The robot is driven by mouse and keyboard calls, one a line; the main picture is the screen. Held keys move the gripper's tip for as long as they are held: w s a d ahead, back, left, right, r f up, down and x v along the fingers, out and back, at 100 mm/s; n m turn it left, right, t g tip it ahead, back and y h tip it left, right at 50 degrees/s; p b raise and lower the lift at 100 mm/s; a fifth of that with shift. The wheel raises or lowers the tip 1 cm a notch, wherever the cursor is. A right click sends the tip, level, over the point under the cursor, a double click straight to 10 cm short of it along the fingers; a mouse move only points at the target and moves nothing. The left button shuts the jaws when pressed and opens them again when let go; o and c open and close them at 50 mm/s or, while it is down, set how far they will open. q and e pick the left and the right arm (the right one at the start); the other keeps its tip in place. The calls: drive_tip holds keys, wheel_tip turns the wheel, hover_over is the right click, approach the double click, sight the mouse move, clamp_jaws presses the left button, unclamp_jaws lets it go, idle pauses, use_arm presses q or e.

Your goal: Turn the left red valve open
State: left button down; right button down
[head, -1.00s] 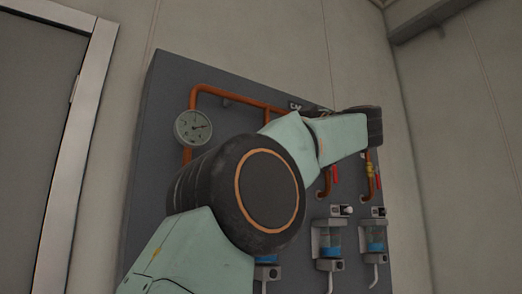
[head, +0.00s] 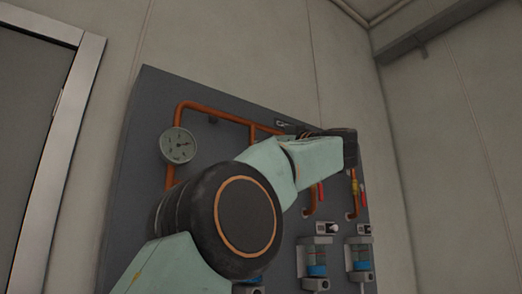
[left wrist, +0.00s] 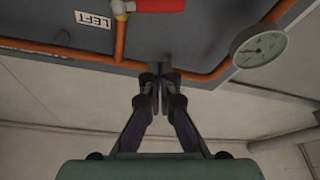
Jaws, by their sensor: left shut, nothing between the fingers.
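In the left wrist view, a red valve handle (left wrist: 160,5) shows at the top edge beside an orange pipe, partly cut off by the frame. A white label reading LEFT (left wrist: 93,20) sits next to it, upside down. My left gripper (left wrist: 160,72) is shut and empty, its tips together in front of the orange pipe (left wrist: 190,76) and apart from the red handle in the picture. In the head view my left arm covers that valve and my left fingers cannot be made out. My right gripper is in neither view.
The grey panel (head: 150,100) carries a round gauge (head: 178,145), which also shows in the left wrist view (left wrist: 259,47). Other red handles (head: 320,191) and clear containers with blue liquid (head: 316,262) are to the right. A door (head: 30,130) is at the left.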

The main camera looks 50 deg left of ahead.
use_arm(q)
drive_tip(key=p+x, duration=0.3)
drive_tip(key=x, duration=0.6)
drive_tip(key=shift+w+d+f+b, duration=0.15)
drive_tip(key=shift+d+f+b, duration=0.05)
drive_tip(key=shift+f+b, duration=0.4)
drive_tip(key=shift+w+d+f+b, duration=0.15)
drive_tip(key=shift+f+b, duration=0.25)
drive_tip(key=shift+f, duration=0.35)
drive_tip(key=shift+w+d+f+b, duration=0.15)
drive_tip(key=shift+d+f+b, duration=0.05)
drive_tip(key=shift+f+b, duration=0.4)
drive_tip(key=shift+w+a+f, duration=0.1)
drive_tip(key=shift+a, duration=0.05)
drive_tip(key=shift+n+p, duration=0.4)
